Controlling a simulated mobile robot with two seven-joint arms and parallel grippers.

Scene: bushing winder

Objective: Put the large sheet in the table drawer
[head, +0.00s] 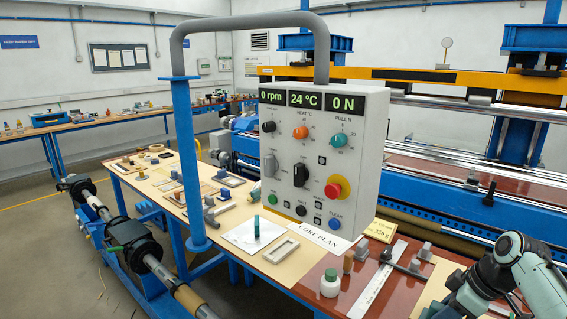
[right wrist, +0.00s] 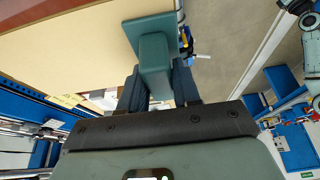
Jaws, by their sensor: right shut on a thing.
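My right gripper (right wrist: 157,90) is shut on a green block with a wider flange (right wrist: 148,40) in the right wrist view. The block is at the edge of a broad tan sheet or panel (right wrist: 60,45); I cannot tell whether it is fixed to it. In the head view a tan sheet (head: 431,287) lies on the red-brown table (head: 310,262) at the lower right, beside my right arm. I cannot tell for certain that it is the large sheet. My right fingertips are not clear in the head view. No table drawer can be made out. My left gripper is out of view.
A grey control box (head: 325,155) on a bent post (head: 187,160) hangs over the table. A blue winding machine (head: 440,125) stands behind.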

